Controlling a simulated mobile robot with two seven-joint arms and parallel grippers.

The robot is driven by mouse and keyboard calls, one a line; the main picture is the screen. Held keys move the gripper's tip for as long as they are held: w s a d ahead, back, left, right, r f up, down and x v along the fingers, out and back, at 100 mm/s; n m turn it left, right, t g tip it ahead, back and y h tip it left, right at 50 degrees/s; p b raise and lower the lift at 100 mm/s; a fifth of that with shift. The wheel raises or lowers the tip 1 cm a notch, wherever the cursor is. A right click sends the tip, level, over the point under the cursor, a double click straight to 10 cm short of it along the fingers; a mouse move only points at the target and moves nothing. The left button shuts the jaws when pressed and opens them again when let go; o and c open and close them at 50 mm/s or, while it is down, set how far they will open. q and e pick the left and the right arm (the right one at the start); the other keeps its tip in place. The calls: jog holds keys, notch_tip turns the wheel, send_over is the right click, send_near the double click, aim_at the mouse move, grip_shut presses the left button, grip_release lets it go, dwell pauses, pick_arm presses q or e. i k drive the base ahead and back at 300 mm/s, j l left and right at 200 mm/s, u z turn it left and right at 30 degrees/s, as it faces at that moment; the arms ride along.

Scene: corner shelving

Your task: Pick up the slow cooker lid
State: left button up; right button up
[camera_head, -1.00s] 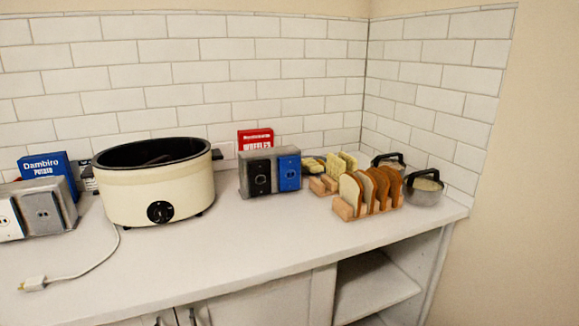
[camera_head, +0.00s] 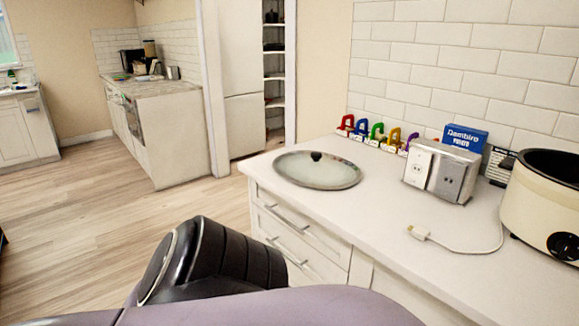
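The slow cooker lid (camera_head: 308,173) is a round, greyish glass disc with a dark knob on top. It lies flat, knob up, near the left end of the white counter. The cream slow cooker (camera_head: 541,209) stands at the right edge of the picture, partly cut off, with its dark inside open. A dark, purplish arm of mine crosses the bottom of the picture, well apart from the lid. Neither of my grippers shows.
The white counter (camera_head: 400,222) is clear around the lid's front. A grey outlet box (camera_head: 440,172), a blue box (camera_head: 464,137) and colourful letter-like pieces (camera_head: 377,131) stand behind. A white plug and cord (camera_head: 440,240) lie before the cooker. Open wooden floor (camera_head: 80,225) is at left.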

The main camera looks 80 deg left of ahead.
aim_at(317, 169)
jog(key=j+u, duration=0.15)
jog(key=u, duration=0.95)
jog(key=l+u, duration=0.1)
jog(key=u, duration=0.3)
jog(key=k+u, duration=0.1)
jog(key=u, duration=0.35)
jog(key=l+u, duration=0.1)
jog(key=u, duration=0.3)
jog(key=i+j, duration=0.45)
jog(key=i+j+z, duration=0.1)
jog(key=i+j, duration=0.35)
jog(key=j, duration=0.2)
jog(key=i+j, duration=0.45)
jog(key=j+z, duration=0.15)
jog(key=z, duration=1.05)
